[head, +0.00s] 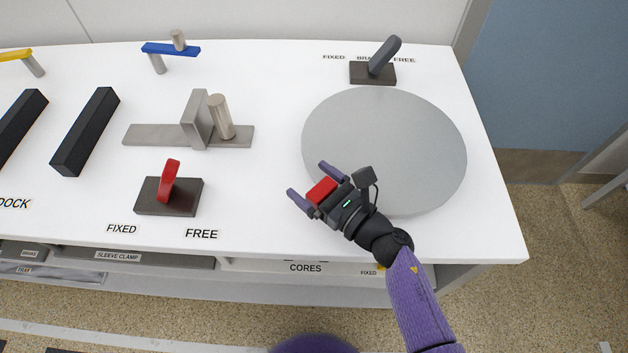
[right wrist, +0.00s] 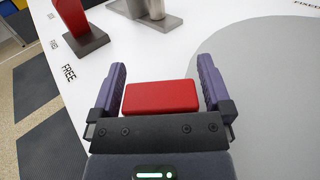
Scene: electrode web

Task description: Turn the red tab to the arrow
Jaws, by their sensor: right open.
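A red tab (head: 168,183) stands up, slightly tilted, from a dark brown base plate (head: 150,207) near the table's front. It also shows at the top left of the right wrist view (right wrist: 72,15). The words FIXED and FREE are printed in front of the base; I make out no arrow. My right gripper (head: 309,182) is open, right of the red tab and apart from it, over the table near the grey disc. A red block (right wrist: 160,96) shows between its fingers against the palm; I cannot tell whether it belongs to the gripper. My left gripper is not in view.
A large grey disc (head: 385,130) fills the table's right side, with a dark grey lever (head: 384,55) behind it. A grey clamp with a cylinder (head: 221,117) stands behind the red tab. Black bars (head: 85,132) lie left. The white tabletop between tab and gripper is clear.

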